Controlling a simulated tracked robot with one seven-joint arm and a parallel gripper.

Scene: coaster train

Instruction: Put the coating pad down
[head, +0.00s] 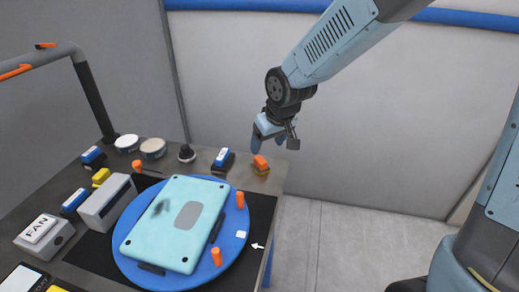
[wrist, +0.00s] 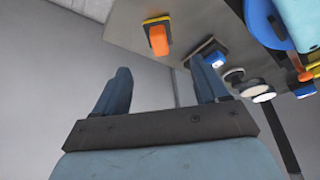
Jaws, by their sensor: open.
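A small pad with an orange grip on a yellow-tan base (head: 260,165), which looks like the coating pad, sits at the back right corner of the dark workbench (head: 273,180). In the wrist view the orange-gripped pad (wrist: 157,37) lies beyond my fingertips, apart from them. My gripper (head: 267,142) is open and empty, a little above and behind this pad in the head view. In the wrist view both fingers of my gripper (wrist: 160,75) are spread with nothing between them.
A blue turntable (head: 234,240) holds a light-blue panel (head: 150,235) with a dark smudge, among orange pegs. A blue-and-white block (head: 223,158), a dark knob (head: 187,153) and round tins (head: 153,148) line the back edge. The floor to the right is clear.

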